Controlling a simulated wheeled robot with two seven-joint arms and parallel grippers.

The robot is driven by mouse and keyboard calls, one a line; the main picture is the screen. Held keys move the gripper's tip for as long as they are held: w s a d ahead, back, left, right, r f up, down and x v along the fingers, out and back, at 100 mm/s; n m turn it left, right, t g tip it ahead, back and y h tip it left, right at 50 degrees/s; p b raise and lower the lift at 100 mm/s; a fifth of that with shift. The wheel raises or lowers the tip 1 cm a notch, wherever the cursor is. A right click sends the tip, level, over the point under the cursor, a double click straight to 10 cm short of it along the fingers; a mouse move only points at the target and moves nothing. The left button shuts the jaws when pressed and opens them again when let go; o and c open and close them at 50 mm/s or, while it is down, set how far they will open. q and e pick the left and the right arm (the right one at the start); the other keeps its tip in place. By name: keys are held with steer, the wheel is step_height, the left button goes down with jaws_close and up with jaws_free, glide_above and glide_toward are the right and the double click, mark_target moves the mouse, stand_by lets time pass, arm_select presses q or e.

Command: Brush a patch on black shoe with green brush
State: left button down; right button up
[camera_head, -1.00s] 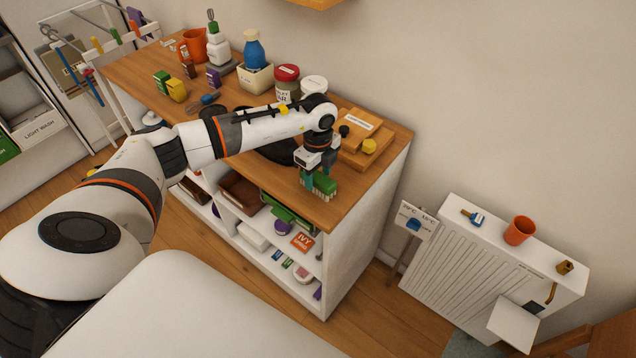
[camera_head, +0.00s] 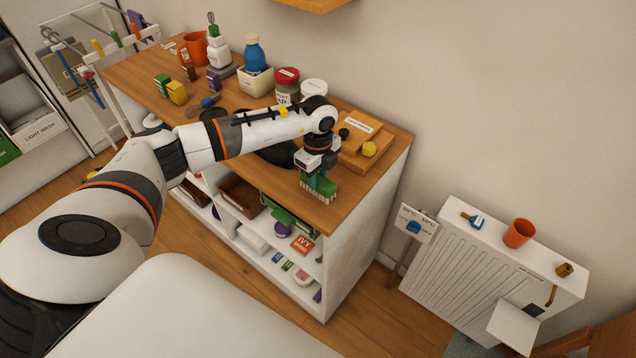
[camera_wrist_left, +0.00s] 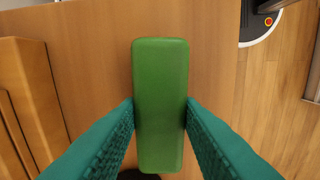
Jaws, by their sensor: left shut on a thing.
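My left gripper (camera_head: 318,178) is shut on the green brush (camera_head: 322,190), with a teal finger on each side of it. The brush is near the front edge of the wooden shelf top, pale bristles pointing down; I cannot tell whether they touch the wood. In the left wrist view the smooth green back of the brush (camera_wrist_left: 160,95) lies between the fingers. A black thing, likely the black shoe (camera_head: 277,154), is left of the gripper, partly hidden by my left arm. Its patch cannot be made out. My right gripper is not in view.
The wooden top (camera_head: 352,195) has a stepped wooden block (camera_head: 362,143) behind the gripper. Jars (camera_head: 287,84), a blue bottle (camera_head: 254,52) and small boxes stand farther left. Open compartments lie below. A white radiator (camera_head: 480,265) stands to the right.

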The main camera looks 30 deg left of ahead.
mark_target(321, 181)
arm_select(q)
steer(key=shift+r+p, duration=1.75)
steer(key=shift+r, duration=0.7)
steer(key=m, duration=0.1)
steer(key=d+m, duration=0.1)
steer(key=shift+s+d+r+m, duration=0.1)
steer(key=shift+s+r+m, duration=0.1)
steer(key=shift+m, duration=0.2)
steer(key=s+d+r+n+b, duration=0.2)
steer(key=s+d+n, duration=0.4)
steer(key=n, duration=0.5)
steer(key=s+d+r+n+b, duration=0.1)
steer(key=s+d+r+n, duration=0.4)
steer(key=s+n, duration=0.3)
steer(key=d+n, duration=0.1)
steer(key=n, duration=0.2)
steer(key=shift+s+r+b, duration=0.25)
steer(key=shift+b, duration=0.1)
